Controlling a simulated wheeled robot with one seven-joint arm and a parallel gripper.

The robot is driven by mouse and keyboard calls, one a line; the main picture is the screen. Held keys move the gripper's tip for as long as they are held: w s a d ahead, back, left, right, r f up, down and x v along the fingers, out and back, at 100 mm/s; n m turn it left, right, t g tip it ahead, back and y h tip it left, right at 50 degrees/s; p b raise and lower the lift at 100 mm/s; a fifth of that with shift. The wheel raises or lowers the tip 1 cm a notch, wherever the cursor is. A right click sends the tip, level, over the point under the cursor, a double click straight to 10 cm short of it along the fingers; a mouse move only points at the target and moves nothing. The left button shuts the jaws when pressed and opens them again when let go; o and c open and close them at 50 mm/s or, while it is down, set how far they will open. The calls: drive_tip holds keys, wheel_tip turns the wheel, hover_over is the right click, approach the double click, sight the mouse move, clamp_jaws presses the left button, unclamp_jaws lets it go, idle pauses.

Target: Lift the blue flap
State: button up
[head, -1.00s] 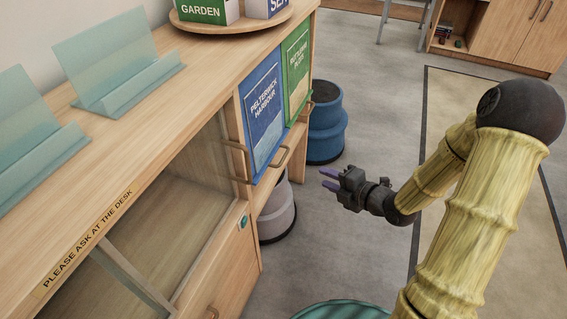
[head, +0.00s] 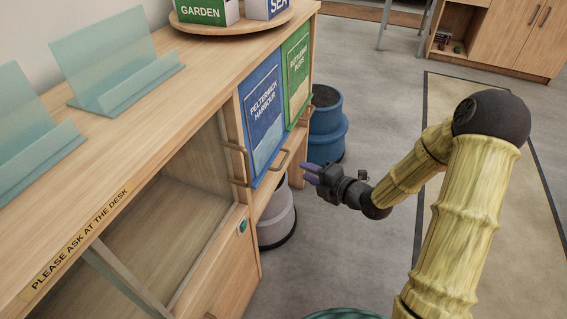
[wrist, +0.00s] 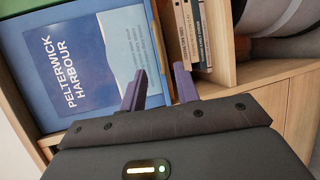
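The blue flap (head: 264,118), lettered PELTERWICK HARBOUR, hangs shut on the end of the wooden cabinet, beside a green flap (head: 297,75). In the wrist view the blue flap (wrist: 88,60) fills the upper left, turned on its side. A handle (head: 281,160) shows at its lower edge in the head view. My gripper (head: 307,173) is open and empty, its purple fingers apart and pointing towards the cabinet. It is just right of the flap's lower part in the head view, with a gap between. In the wrist view the fingers (wrist: 159,88) overlap the flap's lower edge.
Several books (wrist: 190,35) stand in an open compartment below the flap. A grey round stool (head: 277,218) and a blue one (head: 327,125) stand on the floor by the cabinet. A turntable (head: 236,25) with boxes sits on top. Open floor lies to the right.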

sight(284, 160)
drive_tip(key=b+x, duration=0.2)
drive_tip(key=x, duration=0.8)
drive_tip(key=shift+w+a+f, duration=0.1)
drive_tip(key=shift+w+a, duration=0.15)
drive_tip(key=shift+s, duration=0.1)
clamp_jaws()
